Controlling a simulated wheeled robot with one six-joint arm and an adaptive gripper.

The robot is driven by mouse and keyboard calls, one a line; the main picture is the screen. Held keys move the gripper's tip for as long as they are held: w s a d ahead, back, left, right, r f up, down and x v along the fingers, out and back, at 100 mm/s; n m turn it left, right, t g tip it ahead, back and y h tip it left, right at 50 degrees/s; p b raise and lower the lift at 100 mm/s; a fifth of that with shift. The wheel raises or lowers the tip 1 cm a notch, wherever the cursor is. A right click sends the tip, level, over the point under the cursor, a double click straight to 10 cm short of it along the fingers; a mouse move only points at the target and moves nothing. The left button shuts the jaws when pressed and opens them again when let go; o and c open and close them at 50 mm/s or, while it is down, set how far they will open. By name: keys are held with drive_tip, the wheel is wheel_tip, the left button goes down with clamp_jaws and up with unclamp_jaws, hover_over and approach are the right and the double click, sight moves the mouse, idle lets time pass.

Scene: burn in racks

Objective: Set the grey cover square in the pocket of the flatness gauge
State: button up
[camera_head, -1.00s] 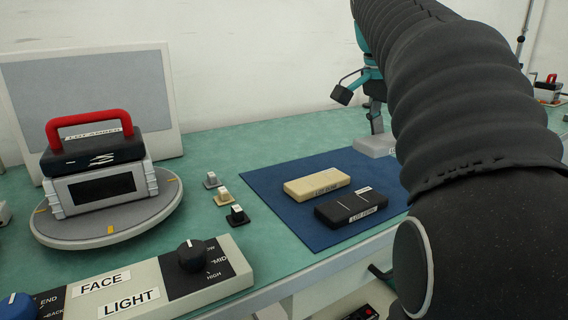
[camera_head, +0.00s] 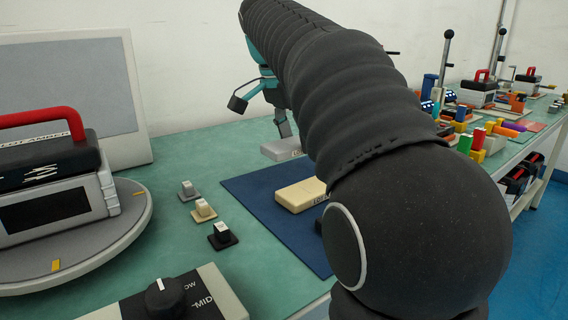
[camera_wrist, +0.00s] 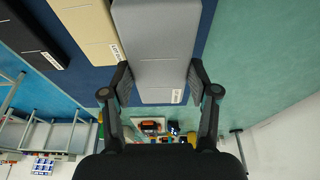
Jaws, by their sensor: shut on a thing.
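The grey cover (camera_head: 280,149) is at the far edge of the blue mat in the head view. My gripper (camera_head: 283,130) is above it, pointing down, partly hidden by my arm. In the wrist view the grey cover (camera_wrist: 157,45) fills the upper middle, with a small label at its near end. My gripper's two fingers (camera_wrist: 158,80) are shut on its sides. I cannot tell whether it touches the mat. I cannot make out the flatness gauge or its pocket in either view.
A cream cover (camera_head: 301,195) lies on the blue mat (camera_head: 255,190); a black one (camera_wrist: 30,38) is beside it in the wrist view. Several small blocks (camera_head: 203,210) stand left of the mat. A red-handled case (camera_head: 48,185) sits on a turntable. Tools and blocks (camera_head: 470,115) crowd the right bench.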

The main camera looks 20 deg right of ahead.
sight(284, 174)
drive_tip(key=shift+w+a+f, duration=0.7)
drive_tip(key=shift+a+f, duration=0.05)
drive_tip(key=shift+a, duration=0.2)
drive_tip(key=shift+f+b, duration=0.6)
drive_tip(key=shift+f, duration=1.35)
drive_tip(key=shift+f, duration=0.2)
drive_tip(key=o, duration=1.4)
drive_tip(key=p+v, duration=0.3)
drive_tip(key=v, duration=0.9)
drive_tip(key=shift+r, duration=0.2)
